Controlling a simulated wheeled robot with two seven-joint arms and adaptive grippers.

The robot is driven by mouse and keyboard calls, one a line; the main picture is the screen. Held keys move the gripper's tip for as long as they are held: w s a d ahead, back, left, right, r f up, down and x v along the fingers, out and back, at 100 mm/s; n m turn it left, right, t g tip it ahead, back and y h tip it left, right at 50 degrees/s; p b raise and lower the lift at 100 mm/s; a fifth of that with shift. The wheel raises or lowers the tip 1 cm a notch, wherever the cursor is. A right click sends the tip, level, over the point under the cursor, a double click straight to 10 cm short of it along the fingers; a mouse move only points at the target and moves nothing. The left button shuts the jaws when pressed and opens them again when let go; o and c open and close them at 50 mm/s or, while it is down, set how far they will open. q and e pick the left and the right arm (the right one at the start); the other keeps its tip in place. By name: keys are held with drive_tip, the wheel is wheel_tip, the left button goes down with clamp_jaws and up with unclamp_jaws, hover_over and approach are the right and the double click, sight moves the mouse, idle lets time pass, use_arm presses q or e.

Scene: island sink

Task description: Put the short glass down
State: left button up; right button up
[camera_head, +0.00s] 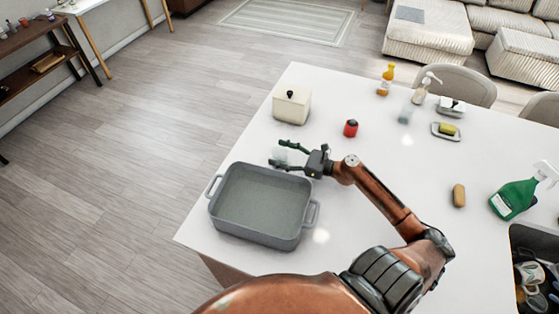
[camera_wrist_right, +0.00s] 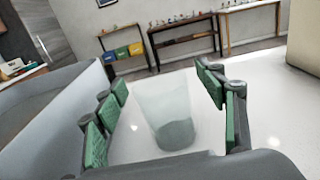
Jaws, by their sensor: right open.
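The short glass (camera_wrist_right: 167,112) is clear and stands upright on the white island top, between the spread green-padded fingers of my right gripper (camera_wrist_right: 160,112) in the right wrist view. Clear gaps show between the glass and the pads on both sides. In the head view the glass (camera_head: 280,154) is faint and partly hidden by the right gripper (camera_head: 284,155), just behind the grey roasting pan. The right gripper is open. My left gripper does not show.
The grey pan (camera_head: 262,234) stands close in front of the right gripper. The island's left edge is near.

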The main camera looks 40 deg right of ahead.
drive_tip(key=shift+c, duration=0.2)
drive_tip(key=shift+r, duration=0.1)
drive_tip(key=c, duration=1.4)
